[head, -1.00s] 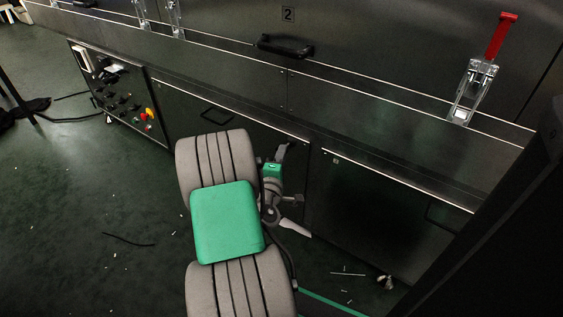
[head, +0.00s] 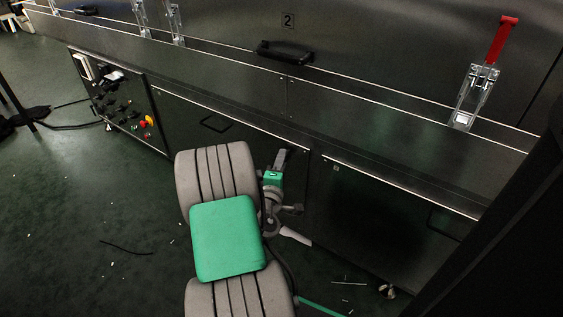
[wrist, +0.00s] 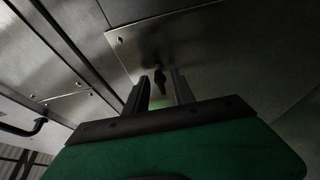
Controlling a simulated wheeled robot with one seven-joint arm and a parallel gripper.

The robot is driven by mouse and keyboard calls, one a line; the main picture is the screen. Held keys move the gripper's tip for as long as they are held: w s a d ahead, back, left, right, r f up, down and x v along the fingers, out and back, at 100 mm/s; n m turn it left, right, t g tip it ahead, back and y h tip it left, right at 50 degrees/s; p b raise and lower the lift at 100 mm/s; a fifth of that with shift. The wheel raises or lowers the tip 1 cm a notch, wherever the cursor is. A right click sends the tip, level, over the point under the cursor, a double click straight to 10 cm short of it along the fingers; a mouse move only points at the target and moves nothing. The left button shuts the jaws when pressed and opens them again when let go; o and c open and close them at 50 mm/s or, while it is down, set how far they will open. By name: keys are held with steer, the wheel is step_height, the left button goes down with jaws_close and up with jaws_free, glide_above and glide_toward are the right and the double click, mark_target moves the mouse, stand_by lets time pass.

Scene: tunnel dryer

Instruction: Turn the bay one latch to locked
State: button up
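In the wrist view, a small dark latch or knob (wrist: 160,78) sits on a metal panel, in line with the gap between my fingers. I cannot tell whether it is the bay one latch, which way it is turned, or whether the fingers touch it. My gripper (wrist: 161,92) is open, with its two dark fingers pointing at the panel. In the head view my gripper (head: 281,158) is in front of the lower cabinet panels, and I cannot make out the small latch there.
The dryer wall carries a "2" label (head: 288,20), a black handle (head: 285,51) and a clamp with a red lever (head: 502,40). More clamps (head: 174,22) stand at upper left. A control panel (head: 115,95) with knobs is at left. Open green floor (head: 80,220) has scattered debris.

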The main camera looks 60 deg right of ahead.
steer(key=v, duration=0.7)
steer(key=shift+a, duration=0.4)
steer(key=shift+s, duration=0.1)
